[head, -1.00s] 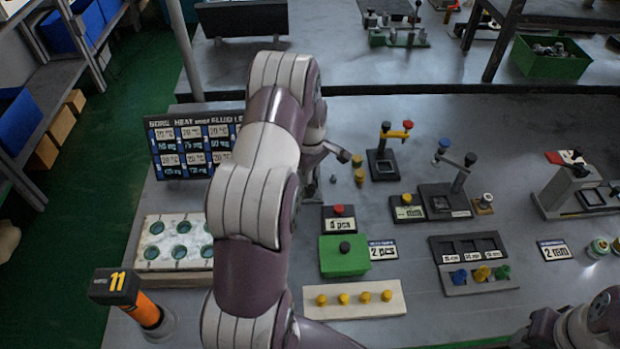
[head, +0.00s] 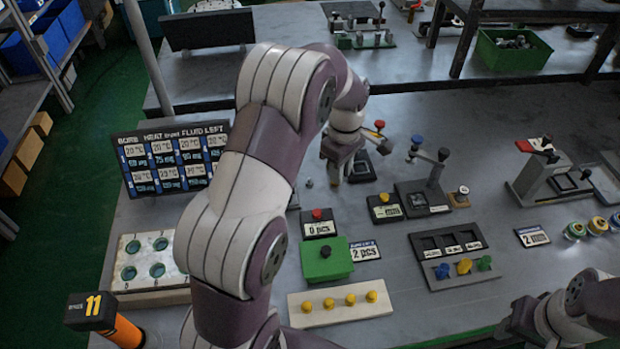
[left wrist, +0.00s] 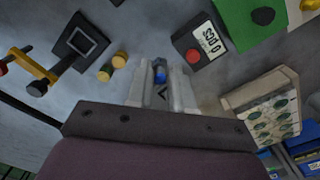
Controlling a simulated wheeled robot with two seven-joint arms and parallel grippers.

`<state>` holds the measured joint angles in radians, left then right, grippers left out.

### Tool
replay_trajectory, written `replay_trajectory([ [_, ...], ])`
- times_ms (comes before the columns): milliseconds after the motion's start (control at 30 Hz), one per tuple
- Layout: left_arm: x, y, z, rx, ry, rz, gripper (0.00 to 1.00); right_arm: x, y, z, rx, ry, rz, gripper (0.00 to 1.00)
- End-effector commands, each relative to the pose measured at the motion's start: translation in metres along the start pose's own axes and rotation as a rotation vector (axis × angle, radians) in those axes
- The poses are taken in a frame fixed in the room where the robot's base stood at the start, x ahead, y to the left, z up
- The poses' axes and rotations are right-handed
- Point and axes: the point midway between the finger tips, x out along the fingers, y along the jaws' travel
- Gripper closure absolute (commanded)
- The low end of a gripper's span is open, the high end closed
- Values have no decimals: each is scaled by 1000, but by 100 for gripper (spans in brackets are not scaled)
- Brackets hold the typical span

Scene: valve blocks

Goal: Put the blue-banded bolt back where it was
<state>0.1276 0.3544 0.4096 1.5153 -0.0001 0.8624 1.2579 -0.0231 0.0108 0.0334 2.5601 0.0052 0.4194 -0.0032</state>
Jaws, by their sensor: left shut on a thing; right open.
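My left gripper (head: 337,178) hangs over the middle of the table, pointing down. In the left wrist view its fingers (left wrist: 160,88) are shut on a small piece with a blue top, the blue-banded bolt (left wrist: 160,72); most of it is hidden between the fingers. In the head view the bolt is hidden by the gripper. Whether it touches the table cannot be told. My right gripper (head: 510,327) is at the bottom right edge, dark and only partly seen, away from the objects.
Also around are a black frame with a yellow lever (left wrist: 80,42), a red-button counter (head: 318,223), a green box (head: 326,262), a white holed tray (head: 126,246) and a yellow-peg board (head: 318,312).

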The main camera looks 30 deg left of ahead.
Motion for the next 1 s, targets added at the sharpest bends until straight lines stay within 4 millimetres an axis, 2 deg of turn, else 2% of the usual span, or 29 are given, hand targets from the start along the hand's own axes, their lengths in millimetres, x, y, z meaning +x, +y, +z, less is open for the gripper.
replay_trajectory([
  [33,-3,3,13,67,-1,-2,100,-10,0,-1,0,0,0,54],
  [100,2,6,30,168,-1,-3,100,-16,0,-2,0,0,0,54],
  [200,12,8,39,264,0,-2,100,-20,0,-3,0,1,0,54],
  [267,21,5,29,281,-1,-3,100,-22,0,-3,0,0,0,54],
  [500,63,-11,-39,279,-1,-2,100,-32,0,-4,0,0,0,54],
  [600,75,-15,-57,281,-1,-2,100,-34,0,-4,0,0,0,54],
  [733,86,-18,-67,283,-1,-2,100,-36,0,-4,0,0,0,54],
  [900,116,-18,-67,284,-1,-2,100,-41,0,-5,0,0,0,54],
  [1000,122,-17,-67,283,0,0,100,-41,0,-5,0,0,0,54],
])
